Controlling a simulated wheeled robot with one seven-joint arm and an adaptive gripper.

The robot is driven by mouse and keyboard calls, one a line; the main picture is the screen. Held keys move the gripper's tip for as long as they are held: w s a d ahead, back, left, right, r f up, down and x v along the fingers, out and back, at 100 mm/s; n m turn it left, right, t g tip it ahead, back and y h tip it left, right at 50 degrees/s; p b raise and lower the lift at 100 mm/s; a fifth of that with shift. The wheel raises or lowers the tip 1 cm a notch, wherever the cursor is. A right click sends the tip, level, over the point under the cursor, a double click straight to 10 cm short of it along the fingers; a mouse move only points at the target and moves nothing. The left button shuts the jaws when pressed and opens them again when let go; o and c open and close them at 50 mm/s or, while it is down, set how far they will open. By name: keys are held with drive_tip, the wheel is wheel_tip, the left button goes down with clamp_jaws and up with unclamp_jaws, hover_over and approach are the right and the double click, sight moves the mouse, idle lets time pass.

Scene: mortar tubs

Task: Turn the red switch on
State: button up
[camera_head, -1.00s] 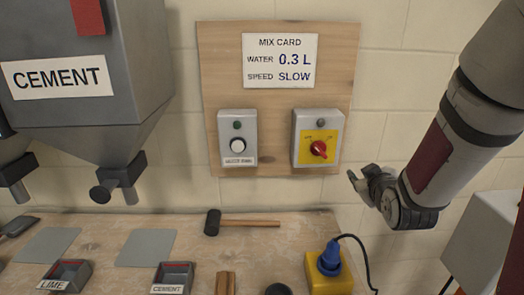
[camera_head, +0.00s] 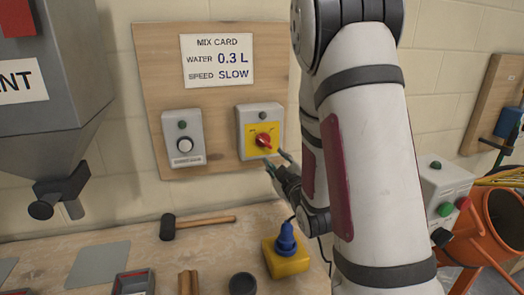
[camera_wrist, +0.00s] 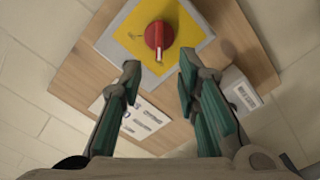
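The red switch (camera_head: 264,140) is a rotary knob on a yellow plate (camera_head: 254,131) in a grey box on the wooden wall board. My gripper (camera_head: 278,162) is just below and right of the switch box in the head view. In the wrist view my gripper (camera_wrist: 159,75) is open, its two green-padded fingers apart and empty. The knob lies beyond the fingertips, with no contact visible. My arm hides the wall right of the switch.
A second grey box with a white button (camera_head: 184,145) is left of the switch. The mix card (camera_head: 217,61) hangs above. On the bench below are a mallet (camera_head: 195,223) and a yellow block with a blue plug (camera_head: 287,252). An orange mixer (camera_head: 480,245) stands at right.

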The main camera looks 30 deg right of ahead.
sight(266, 144)
drive_tip(key=p+x, duration=0.1)
drive_tip(key=x, duration=1)
drive_tip(key=shift+d, duration=0.1)
clamp_jaws()
